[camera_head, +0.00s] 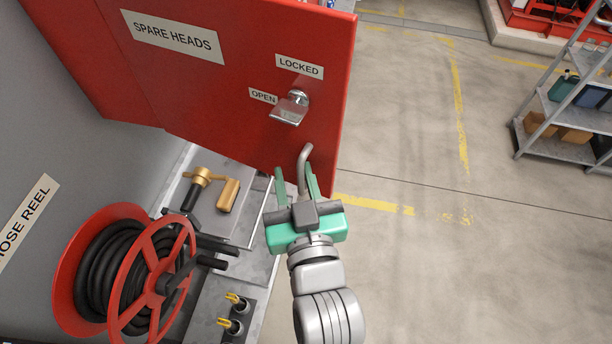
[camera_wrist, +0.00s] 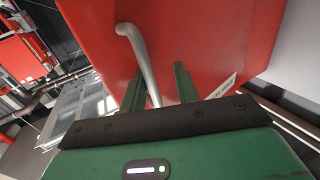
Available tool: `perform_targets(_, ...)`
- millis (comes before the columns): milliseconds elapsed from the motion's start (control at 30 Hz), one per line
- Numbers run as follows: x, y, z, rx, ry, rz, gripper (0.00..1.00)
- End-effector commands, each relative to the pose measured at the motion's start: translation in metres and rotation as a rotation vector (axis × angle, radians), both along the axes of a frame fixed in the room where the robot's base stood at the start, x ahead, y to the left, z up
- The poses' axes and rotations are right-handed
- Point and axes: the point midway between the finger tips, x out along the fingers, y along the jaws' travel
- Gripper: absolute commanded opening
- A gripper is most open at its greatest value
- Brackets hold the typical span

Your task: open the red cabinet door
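The red cabinet door (camera_head: 230,85) fills the upper left of the head view and the top of the wrist view (camera_wrist: 200,35). It carries a "SPARE HEADS" label. A metal latch (camera_head: 290,107) sits near its right edge, its lever pointing down-left, close to the "OPEN" label (camera_head: 262,96) and below the "LOCKED" label (camera_head: 299,67). A curved grey handle (camera_head: 304,160) is at the door's lower right; it also shows in the wrist view (camera_wrist: 138,50). My gripper (camera_head: 295,171) is at the handle, fingers apart, with the handle's lower part between them. I cannot tell whether either finger touches it.
A hose reel (camera_head: 150,280) with black hose stands at lower left. A brass fitting (camera_head: 203,175) and small yellow-topped parts (camera_head: 234,300) are on the grey surface beside my arm. A metal shelf (camera_head: 560,110) stands far right. The floor between is clear.

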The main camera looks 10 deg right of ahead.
Motion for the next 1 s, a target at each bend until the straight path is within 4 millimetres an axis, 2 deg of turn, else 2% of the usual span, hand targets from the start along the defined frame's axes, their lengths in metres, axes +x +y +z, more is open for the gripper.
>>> perform_targets(600, -0.003, -0.002, 0.002, -0.003, -0.008, -0.007, 0.33)
perform_targets(667, -0.011, -0.002, 0.001, -0.003, -0.008, -0.007, 0.33)
perform_targets(900, -0.059, 0.001, 0.0, -0.003, -0.006, -0.005, 0.33)
perform_targets(1000, -0.072, 0.001, 0.001, -0.002, -0.007, -0.004, 0.33)
